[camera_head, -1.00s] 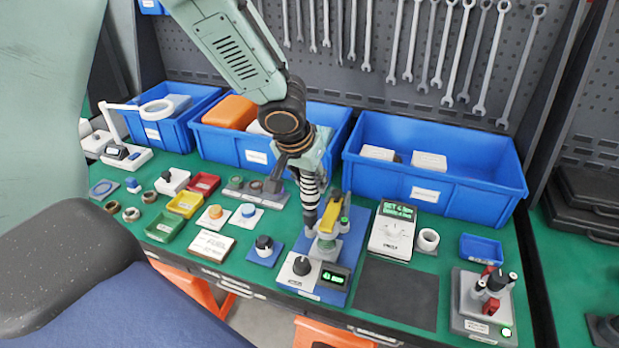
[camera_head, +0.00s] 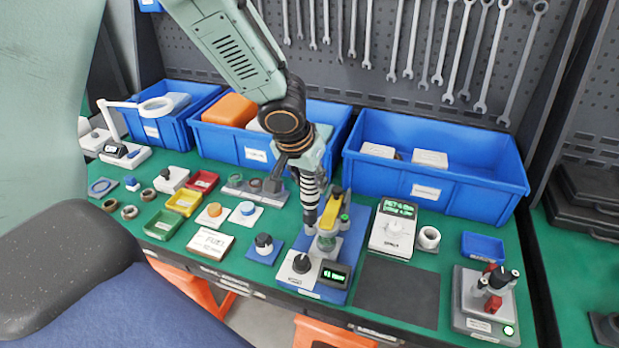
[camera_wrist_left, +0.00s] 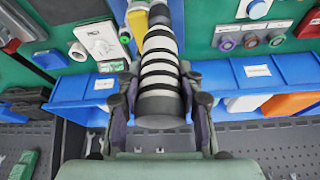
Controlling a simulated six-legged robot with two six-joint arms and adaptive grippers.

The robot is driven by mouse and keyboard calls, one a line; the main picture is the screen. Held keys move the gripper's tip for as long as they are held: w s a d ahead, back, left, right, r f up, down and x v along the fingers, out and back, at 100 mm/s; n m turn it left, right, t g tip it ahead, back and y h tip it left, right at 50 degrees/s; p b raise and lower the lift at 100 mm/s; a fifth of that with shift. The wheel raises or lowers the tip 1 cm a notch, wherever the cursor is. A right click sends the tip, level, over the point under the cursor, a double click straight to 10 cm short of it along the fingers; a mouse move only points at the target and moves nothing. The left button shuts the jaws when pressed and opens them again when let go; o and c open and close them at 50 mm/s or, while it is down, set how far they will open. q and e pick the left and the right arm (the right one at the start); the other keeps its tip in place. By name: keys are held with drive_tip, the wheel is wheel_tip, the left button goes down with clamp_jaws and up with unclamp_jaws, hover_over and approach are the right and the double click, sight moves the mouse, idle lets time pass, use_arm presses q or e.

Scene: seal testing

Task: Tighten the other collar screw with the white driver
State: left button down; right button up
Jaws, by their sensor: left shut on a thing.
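My left gripper (camera_head: 308,168) is shut on the driver (camera_head: 309,193), which has a handle ringed in white and black. The driver points down, its lower end beside the yellow part (camera_head: 331,212) of the test fixture (camera_head: 342,297). The fixture has a blue base, a black knob and a small green-lit display (camera_head: 335,275). In the left wrist view, the driver's handle (camera_wrist_left: 160,72) sits between the two fingers of the left gripper (camera_wrist_left: 160,110). The driver's tip and the collar screws are too small or hidden to tell apart. My right gripper is not in view.
Blue bins (camera_head: 435,190) line the back below hanging wrenches. A white meter (camera_head: 393,229) with a green-lit display stands right of the fixture. A knob on a blue plate (camera_head: 264,246) is to its left. A dark mat (camera_head: 397,294) is bare; a grey-based device (camera_head: 486,322) stands at right.

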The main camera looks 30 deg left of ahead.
use_arm(q)
drive_tip(key=shift+f+b, duration=0.3)
idle(0.5)
drive_tip(key=shift+f+b, duration=0.1)
drive_tip(key=shift+b, duration=0.3)
idle(1.1)
